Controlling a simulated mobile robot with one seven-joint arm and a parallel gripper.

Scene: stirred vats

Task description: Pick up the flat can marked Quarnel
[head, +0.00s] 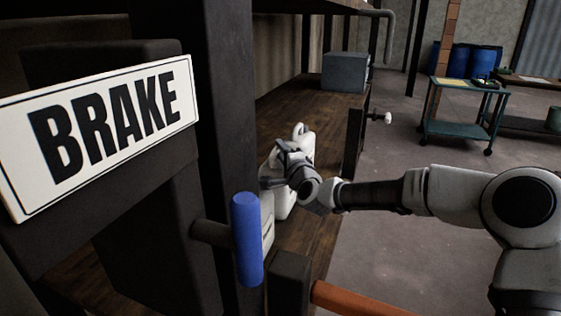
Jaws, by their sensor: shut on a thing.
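A white can (305,147) with a loop handle on top stands upright on the dark wooden deck in the middle of the head view. My gripper (272,176) reaches in from the right and is shut on this can. The gripper and wrist cover much of its front. No marking on it can be read from here, so I cannot tell whether it says Quarnel. Another white piece (267,232) shows lower down, partly hidden behind the blue lever; I cannot tell whether it is a separate can.
A dark post with a BRAKE sign (105,128) and a blue-gripped lever (246,238) stand close at left. An orange bar (360,301) crosses low in front. A grey box (345,72) sits farther back on the deck. A green cart (463,115) stands beyond open floor.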

